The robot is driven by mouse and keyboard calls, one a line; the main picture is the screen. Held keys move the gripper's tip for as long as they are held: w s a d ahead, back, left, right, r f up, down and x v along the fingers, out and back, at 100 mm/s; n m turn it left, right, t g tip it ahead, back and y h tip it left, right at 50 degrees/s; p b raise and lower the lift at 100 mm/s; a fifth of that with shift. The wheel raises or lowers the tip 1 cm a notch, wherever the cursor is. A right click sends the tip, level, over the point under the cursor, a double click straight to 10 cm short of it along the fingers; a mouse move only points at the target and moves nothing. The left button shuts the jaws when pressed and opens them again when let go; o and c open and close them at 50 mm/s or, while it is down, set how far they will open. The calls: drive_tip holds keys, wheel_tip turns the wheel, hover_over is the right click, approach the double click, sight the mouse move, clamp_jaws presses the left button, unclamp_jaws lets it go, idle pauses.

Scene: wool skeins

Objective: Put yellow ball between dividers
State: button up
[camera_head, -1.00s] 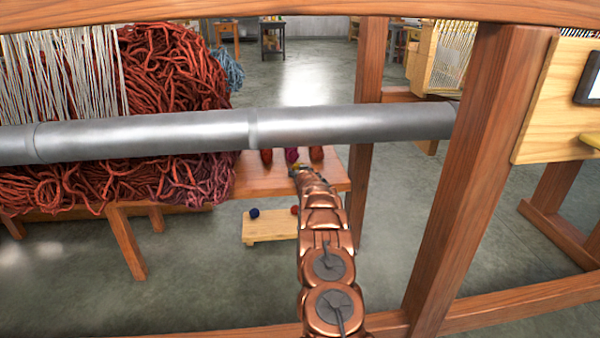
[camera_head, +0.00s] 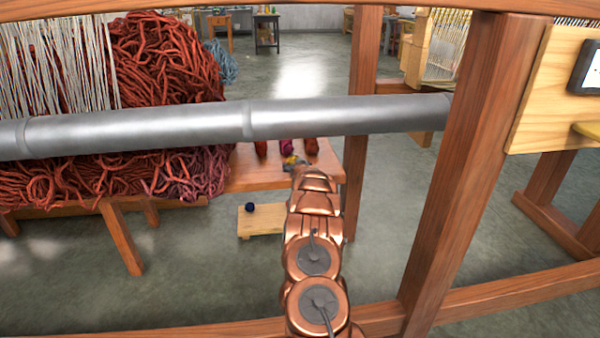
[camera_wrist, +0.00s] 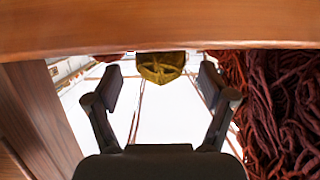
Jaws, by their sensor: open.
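The yellow ball (camera_wrist: 162,66) shows in the wrist view at the top middle, partly cut off by a wooden edge. It lies beyond my fingertips, lined up with the gap between them. In the head view a small yellow patch (camera_head: 291,161) shows at the end of my arm, on the low wooden table. My gripper (camera_wrist: 161,80) is open, its two dark fingers apart with nothing between them; in the head view my gripper (camera_head: 299,167) is small and mostly hidden by my arm. I cannot make out any dividers.
Several skeins, including a magenta one (camera_head: 287,146), lie on the wooden table (camera_head: 255,175). A metal roller (camera_head: 340,118) crosses above my arm. A loom post (camera_head: 455,170) stands to the right, and red wool (camera_head: 165,60) is heaped left. A low stand (camera_head: 262,224) holds a dark blue ball (camera_head: 250,208).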

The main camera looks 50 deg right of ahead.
drive_tip(key=shift+s+a+r, duration=0.45)
drive_tip(key=shift+s, duration=0.15)
drive_tip(key=shift+v, duration=0.75)
drive_tip(key=p+v, duration=0.1)
drive_tip(key=v, duration=0.5)
drive_tip(key=shift+f, duration=0.15)
drive_tip(key=shift+a, duration=0.15)
